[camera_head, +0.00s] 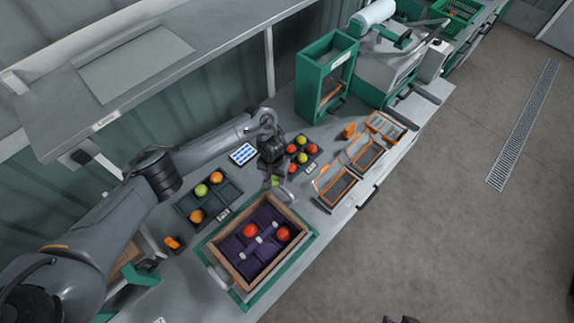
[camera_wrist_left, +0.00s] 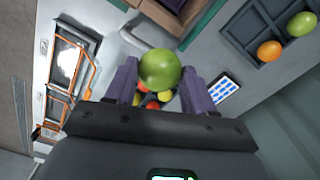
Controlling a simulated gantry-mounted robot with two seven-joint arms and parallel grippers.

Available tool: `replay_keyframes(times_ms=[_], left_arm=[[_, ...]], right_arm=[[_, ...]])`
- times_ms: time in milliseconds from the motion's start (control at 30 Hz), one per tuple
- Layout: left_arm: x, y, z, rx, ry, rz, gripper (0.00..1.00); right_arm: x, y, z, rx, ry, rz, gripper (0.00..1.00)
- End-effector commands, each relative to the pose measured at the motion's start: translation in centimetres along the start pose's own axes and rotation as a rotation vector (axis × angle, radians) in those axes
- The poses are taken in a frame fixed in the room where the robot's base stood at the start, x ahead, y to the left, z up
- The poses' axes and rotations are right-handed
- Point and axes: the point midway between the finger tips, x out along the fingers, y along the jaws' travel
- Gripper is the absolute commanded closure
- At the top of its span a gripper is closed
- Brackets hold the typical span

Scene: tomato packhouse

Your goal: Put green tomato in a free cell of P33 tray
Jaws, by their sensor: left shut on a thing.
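My left gripper (camera_head: 275,181) is shut on a green tomato (camera_wrist_left: 160,69), held between its two fingers. In the head view the gripper is above the bench, between the wooden crate and a dark tray of red and yellow tomatoes. A dark celled tray (camera_head: 232,191) to the left holds two orange tomatoes and a yellow-green one, with some cells empty. The other dark tray (camera_head: 313,151) holds several red and yellow tomatoes, partly hidden by my arm. The tray labels are too small to read, so I cannot tell which is P33. Dark tips at the bottom edge may be my right gripper (camera_head: 401,320).
The wooden crate (camera_head: 222,262) has purple cells with two red tomatoes. A blue-and-white card (camera_head: 243,154) lies between the dark trays. Orange-framed trays (camera_head: 335,186) and a green stand (camera_head: 325,75) are to the right. A shelf (camera_head: 150,65) overhangs the back.

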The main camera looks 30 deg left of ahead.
Motion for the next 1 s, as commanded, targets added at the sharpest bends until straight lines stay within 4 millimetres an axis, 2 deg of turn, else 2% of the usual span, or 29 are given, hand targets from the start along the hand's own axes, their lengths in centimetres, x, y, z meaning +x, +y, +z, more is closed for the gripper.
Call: replay_keyframes(times_ms=[33,300,500,600,800,1000], left_arm=[[1.0,-1.6,1.0,-0.031,-0.009,0.001,0.61],[5.4,-9.2,4.5,-0.152,-0.006,-0.002,0.61],[7.8,-15.5,7.9,-0.233,-0.004,-0.003,0.61],[8.4,-18.0,9.2,-0.260,-0.002,-0.001,0.61],[9.0,-21.2,10.9,-0.291,0.000,0.001,0.61],[9.5,-22.3,11.5,-0.300,0.002,0.003,0.61]], right_arm=[[-0.7,0.0,-0.2,0.000,0.001,-0.001,0.66],[-2.0,-0.2,-0.7,0.006,0.002,-0.007,0.66],[-2.8,-0.2,-1.0,0.009,0.002,-0.011,0.66],[-3.1,-0.3,-1.1,0.009,0.002,-0.011,0.66],[-3.3,-0.2,-1.1,0.009,0.002,-0.011,0.66],[-3.0,-0.2,-1.0,0.007,0.002,-0.009,0.66]])
